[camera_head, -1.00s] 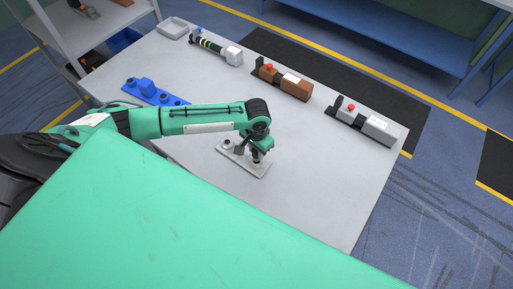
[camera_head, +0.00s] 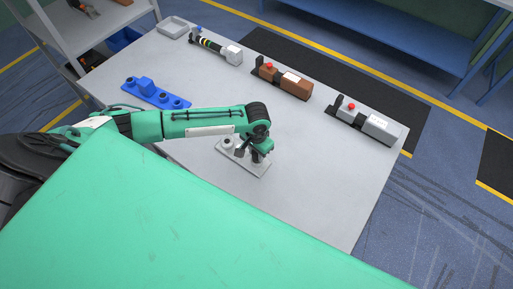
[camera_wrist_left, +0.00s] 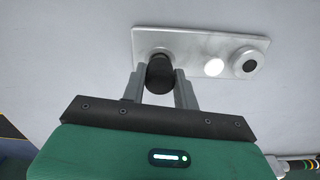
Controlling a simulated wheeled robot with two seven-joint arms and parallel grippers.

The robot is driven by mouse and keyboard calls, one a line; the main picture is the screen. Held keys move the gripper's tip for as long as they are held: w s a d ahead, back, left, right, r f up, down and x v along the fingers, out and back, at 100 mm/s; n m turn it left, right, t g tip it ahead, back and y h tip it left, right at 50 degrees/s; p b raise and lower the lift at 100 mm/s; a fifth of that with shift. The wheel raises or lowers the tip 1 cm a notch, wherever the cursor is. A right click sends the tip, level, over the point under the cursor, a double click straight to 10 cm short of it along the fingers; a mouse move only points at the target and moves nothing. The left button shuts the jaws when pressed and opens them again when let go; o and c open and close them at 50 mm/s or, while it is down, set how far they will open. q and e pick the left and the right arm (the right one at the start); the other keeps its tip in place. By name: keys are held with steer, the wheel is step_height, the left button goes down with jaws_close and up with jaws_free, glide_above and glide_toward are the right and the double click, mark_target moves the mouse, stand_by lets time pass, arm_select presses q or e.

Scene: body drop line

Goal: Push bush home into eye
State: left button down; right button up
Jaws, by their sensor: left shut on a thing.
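A pale metal plate (camera_head: 237,158) lies on the table, under and beside my left gripper (camera_head: 259,155). My left gripper (camera_wrist_left: 159,88) is shut on a black cylinder (camera_wrist_left: 159,74), apparently the bush, over the plate's left end. The cylinder hides what lies beneath it, so its seating in an eye cannot be told. My right gripper is not in view.
A blue fixture (camera_head: 147,88) with dark round tops sits left of my arm. A grey tray (camera_head: 173,29), a striped tool (camera_head: 208,43), a brown unit (camera_head: 293,86) and a grey unit (camera_head: 377,125) line the far edge. The table's right part is clear.

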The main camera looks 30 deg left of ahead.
arm_select(q)
steer(key=shift+f, duration=0.6)
steer(key=c, duration=1)
jaws_free()
step_height(320, 180, up, 14)
steer(key=b, duration=0.2)
steer(key=shift+b, duration=0.4)
steer(key=shift+f, duration=0.1)
